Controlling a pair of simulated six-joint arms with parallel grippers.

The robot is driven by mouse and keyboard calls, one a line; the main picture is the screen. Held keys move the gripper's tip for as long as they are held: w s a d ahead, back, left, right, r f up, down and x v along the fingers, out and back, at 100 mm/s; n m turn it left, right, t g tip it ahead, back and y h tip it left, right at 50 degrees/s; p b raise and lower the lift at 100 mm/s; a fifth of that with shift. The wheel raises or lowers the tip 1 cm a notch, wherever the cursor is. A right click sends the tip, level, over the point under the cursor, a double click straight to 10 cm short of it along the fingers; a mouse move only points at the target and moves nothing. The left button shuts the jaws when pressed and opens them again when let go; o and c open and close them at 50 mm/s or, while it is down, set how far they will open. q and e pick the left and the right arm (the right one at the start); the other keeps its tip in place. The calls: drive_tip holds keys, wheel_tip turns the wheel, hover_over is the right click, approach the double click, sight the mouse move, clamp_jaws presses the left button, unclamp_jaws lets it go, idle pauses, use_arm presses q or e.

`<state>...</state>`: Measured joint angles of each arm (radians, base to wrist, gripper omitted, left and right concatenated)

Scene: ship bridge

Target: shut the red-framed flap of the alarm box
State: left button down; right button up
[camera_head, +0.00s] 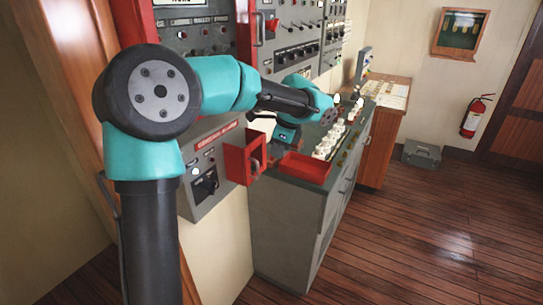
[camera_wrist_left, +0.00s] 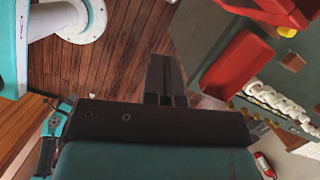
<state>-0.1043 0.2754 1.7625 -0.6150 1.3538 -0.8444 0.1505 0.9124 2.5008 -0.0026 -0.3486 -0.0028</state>
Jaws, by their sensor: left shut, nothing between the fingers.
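The grey alarm box (camera_head: 203,182) is on the wall at middle left in the head view, with a red label along its top and a dark switch on its face. Its red-framed flap (camera_head: 236,166) stands open, swung out from the box's right side. My left gripper (camera_head: 285,138) is beyond the flap and to its right, over the console, apart from it and partly hidden by my wrist. In the left wrist view its fingers (camera_wrist_left: 165,80) are shut and empty. A red part at the top right there may be the flap; I cannot be sure. My right gripper is not seen.
A red tray (camera_head: 306,168) and several white pieces (camera_head: 333,139) stand on the grey console (camera_head: 287,226). Red-edged control panels (camera_head: 195,35) are above. A fire extinguisher (camera_head: 476,116) and grey case (camera_head: 422,154) are far off. The wooden floor at right is clear.

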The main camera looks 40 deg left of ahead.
use_arm(q)
drive_tip(key=v, duration=0.7)
drive_tip(key=shift+r, duration=0.3)
drive_tip(key=shift+d, duration=0.1)
drive_tip(key=d+f+n+h, duration=0.1)
drive_tip(key=d+f+h, duration=0.15)
drive_tip(key=f, duration=0.85)
drive_tip(key=d+f+n+h, duration=0.1)
drive_tip(key=d+f+n, duration=0.15)
drive_tip(key=f, duration=0.75)
drive_tip(key=d+f+n+h, duration=0.1)
drive_tip(key=d+f, duration=0.3)
drive_tip(key=f, duration=0.7)
drive_tip(key=s+d+f+n+t+h, duration=0.2)
drive_tip(key=s+d+f+n, duration=0.2)
drive_tip(key=s+f+n, duration=0.7)
drive_tip(key=s+f, duration=0.8)
drive_tip(key=f, duration=0.3)
drive_tip(key=shift+f+h, duration=0.1)
drive_tip(key=shift+h, duration=0.15)
